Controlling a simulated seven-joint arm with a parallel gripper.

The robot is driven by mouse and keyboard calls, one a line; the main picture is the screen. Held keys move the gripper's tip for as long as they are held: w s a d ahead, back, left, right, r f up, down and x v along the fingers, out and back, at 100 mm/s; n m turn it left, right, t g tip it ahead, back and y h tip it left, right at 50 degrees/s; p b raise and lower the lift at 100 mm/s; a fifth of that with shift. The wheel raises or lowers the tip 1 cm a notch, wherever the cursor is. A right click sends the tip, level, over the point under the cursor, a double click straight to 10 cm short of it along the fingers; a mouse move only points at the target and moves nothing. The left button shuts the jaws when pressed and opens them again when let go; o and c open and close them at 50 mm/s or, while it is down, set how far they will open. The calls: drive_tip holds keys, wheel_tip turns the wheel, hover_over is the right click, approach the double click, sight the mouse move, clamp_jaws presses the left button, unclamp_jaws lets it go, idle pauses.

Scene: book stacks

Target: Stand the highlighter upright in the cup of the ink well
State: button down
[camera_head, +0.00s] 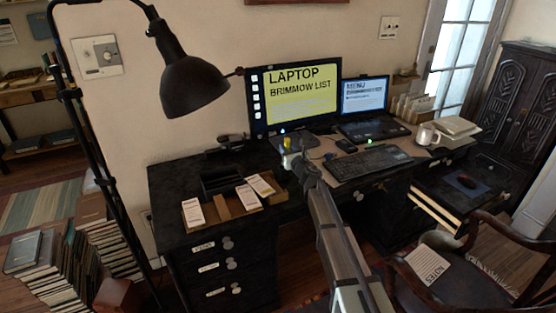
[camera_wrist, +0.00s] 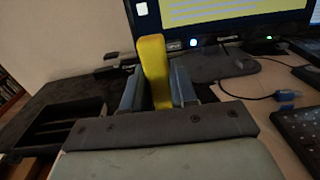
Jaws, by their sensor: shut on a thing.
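A yellow highlighter (camera_wrist: 153,70) stands between the two fingers of my gripper (camera_wrist: 156,88) in the wrist view, its yellow end pointing up past the fingertips. My gripper is shut on it. In the head view my gripper (camera_head: 292,158) is over the desk, in front of the big monitor, and a small yellow part of the highlighter (camera_head: 287,144) shows at its tip. I cannot clearly make out the ink well or its cup in either view. A low dark object (camera_head: 232,141) sits at the back of the desk, left of my gripper; I cannot tell what it is.
A black tray (camera_head: 221,184) and several paper cards lie on the desk's left part. A monitor (camera_head: 295,95) and a laptop (camera_head: 366,99) stand behind. A keyboard (camera_head: 370,163) and a white mug (camera_head: 428,135) are to the right. A black lamp (camera_head: 193,84) hangs at upper left.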

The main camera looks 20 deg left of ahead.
drive_tip(key=w+a+y, duration=0.1)
drive_tip(key=w+a, duration=0.2)
drive_tip(key=w, duration=0.1)
drive_tip(key=shift+n+g, duration=0.3)
drive_tip(key=shift+g, duration=0.1)
drive_tip(key=shift+w+f, duration=0.15)
drive_tip(key=shift+f, duration=4.05)
drive_tip(key=c, duration=0.8)
unclamp_jaws()
